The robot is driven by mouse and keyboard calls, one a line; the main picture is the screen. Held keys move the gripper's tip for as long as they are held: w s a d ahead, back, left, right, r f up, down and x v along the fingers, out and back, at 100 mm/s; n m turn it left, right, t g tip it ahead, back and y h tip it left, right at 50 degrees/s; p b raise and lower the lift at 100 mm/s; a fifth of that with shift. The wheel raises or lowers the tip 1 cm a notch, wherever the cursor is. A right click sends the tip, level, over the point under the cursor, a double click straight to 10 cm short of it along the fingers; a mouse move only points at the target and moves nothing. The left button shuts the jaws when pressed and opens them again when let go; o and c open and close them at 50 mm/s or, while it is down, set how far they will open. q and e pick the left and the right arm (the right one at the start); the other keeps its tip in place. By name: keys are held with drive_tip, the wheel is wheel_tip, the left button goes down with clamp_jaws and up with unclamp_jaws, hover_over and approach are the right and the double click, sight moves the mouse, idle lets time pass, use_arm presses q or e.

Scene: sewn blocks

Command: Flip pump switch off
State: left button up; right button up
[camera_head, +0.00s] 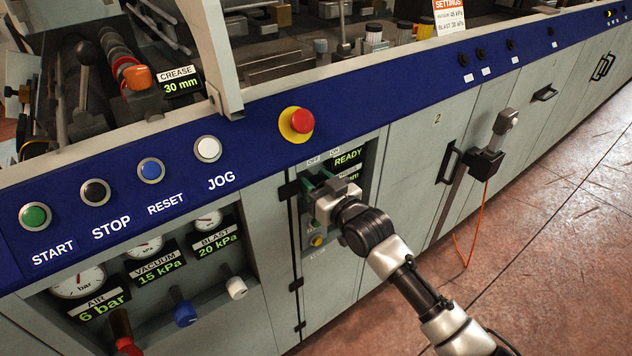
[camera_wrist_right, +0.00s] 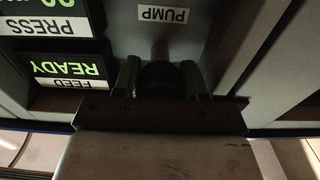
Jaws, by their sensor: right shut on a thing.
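The pump switch shows in the right wrist view as a dark knob (camera_wrist_right: 160,78) next to the white PUMP label (camera_wrist_right: 164,15). My right gripper (camera_wrist_right: 162,82) has its two green fingers on either side of the knob, shut on it. In the head view my right gripper (camera_head: 318,188) is at the small control panel (camera_head: 305,262) on the machine front, below the red emergency button. There the gripper hides the switch, and whether the switch is on or off cannot be told. My left gripper is not in view.
A READY display (camera_head: 348,158) is close to the gripper. A yellow knob (camera_head: 318,241) sits lower on the same panel. A red button on a yellow base (camera_head: 301,121) is above. Gauges and regulator knobs are at the left. Open floor (camera_head: 560,240) lies to the right.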

drive_tip(key=n+p, duration=0.1)
drive_tip(key=n, duration=0.1)
drive_tip(key=shift+r+n, duration=0.1)
drive_tip(key=shift+n, duration=0.3)
drive_tip(key=n+p, duration=0.1)
drive_tip(key=n, duration=0.3)
drive_tip(key=shift+n+p, duration=0.3)
drive_tip(key=shift+p, duration=0.1)
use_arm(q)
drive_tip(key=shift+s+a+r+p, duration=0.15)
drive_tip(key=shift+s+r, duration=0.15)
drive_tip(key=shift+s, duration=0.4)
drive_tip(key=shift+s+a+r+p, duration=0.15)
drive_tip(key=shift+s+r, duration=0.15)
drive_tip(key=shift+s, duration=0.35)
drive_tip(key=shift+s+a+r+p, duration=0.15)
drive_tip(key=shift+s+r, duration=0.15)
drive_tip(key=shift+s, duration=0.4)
use_arm(e)
drive_tip(key=shift+n, duration=1.9)
drive_tip(key=shift+f, duration=0.2)
drive_tip(key=o, duration=0.9)
drive_tip(key=shift+s, duration=0.15)
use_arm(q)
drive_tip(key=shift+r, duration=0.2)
use_arm(e)
drive_tip(key=v, duration=1)
drive_tip(key=shift+s+d, duration=0.25)
